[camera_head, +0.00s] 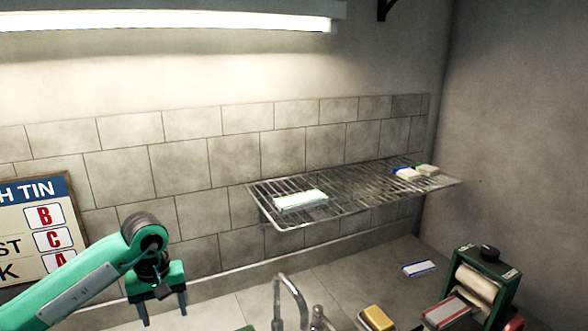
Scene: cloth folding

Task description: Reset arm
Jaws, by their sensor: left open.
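My left arm (75,295), green with dark joints, comes in from the lower left. My left gripper (163,312) points down with its two fingers apart and nothing between them. It is in front of the tiled wall, left of the tap, and touches nothing that I can see. My right gripper is not in view.
A wire rack (350,193) on the wall holds a white-and-green block (300,200) and small pale items (426,170). Below are a tap (291,290), a yellow sponge (377,318), a blue-and-white item (418,268) and a green roller device (485,285). A sign (35,230) stands left.

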